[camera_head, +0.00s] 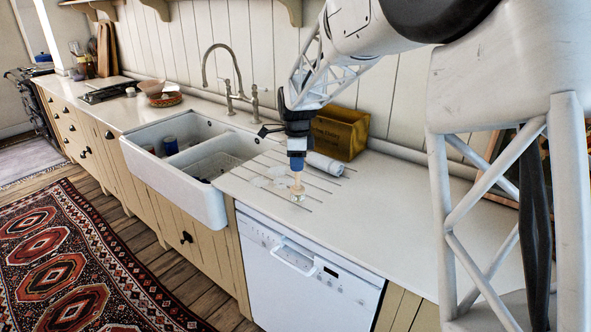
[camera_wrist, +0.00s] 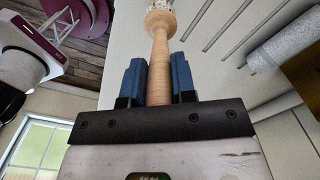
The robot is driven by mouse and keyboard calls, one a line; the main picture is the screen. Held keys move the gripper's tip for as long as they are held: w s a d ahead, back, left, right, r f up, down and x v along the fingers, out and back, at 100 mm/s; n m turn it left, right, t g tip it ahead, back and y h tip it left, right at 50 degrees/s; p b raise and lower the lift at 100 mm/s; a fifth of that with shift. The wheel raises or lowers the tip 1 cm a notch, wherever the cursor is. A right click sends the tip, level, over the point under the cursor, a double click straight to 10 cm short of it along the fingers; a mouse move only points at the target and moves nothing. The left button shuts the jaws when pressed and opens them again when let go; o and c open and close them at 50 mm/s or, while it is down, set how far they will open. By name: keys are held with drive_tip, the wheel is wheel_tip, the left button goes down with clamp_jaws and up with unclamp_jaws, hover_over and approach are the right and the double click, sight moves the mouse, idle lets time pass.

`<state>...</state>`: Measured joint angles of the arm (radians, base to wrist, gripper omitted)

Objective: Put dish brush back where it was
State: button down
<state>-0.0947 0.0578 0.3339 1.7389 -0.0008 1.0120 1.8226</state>
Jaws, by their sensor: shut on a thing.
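My gripper (camera_head: 297,166) points down over the grooved worktop right of the sink. Its blue fingers are shut on the wooden handle of the dish brush (camera_head: 298,190). In the wrist view my fingers (camera_wrist: 158,82) stand on either side of the pale turned handle (camera_wrist: 160,50), and the bristle head (camera_wrist: 160,14) is partly cut off by the top edge. The brush hangs upright, head down, close above or on the worktop (camera_head: 345,212); I cannot tell whether it touches.
A rolled pale cloth or towel (camera_head: 325,164) lies just behind the brush, in front of a brown box (camera_head: 341,130). The white double sink (camera_head: 192,186) with tap (camera_head: 232,90) is further left. The worktop to the right is clear.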

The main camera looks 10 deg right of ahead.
drive_tip(key=shift+w, duration=0.55)
drive_tip(key=shift+w+a+f, duration=0.1)
drive_tip(key=shift+w+f, duration=0.1)
drive_tip(key=shift+w, duration=0.3)
drive_tip(key=shift+f, duration=1.65)
drive_tip(key=shift+s+f, duration=0.1)
drive_tip(key=c, duration=0.9)
unclamp_jaws()
drive_tip(key=shift+c, duration=0.2)
wheel_tip(320, 180, up, 12)
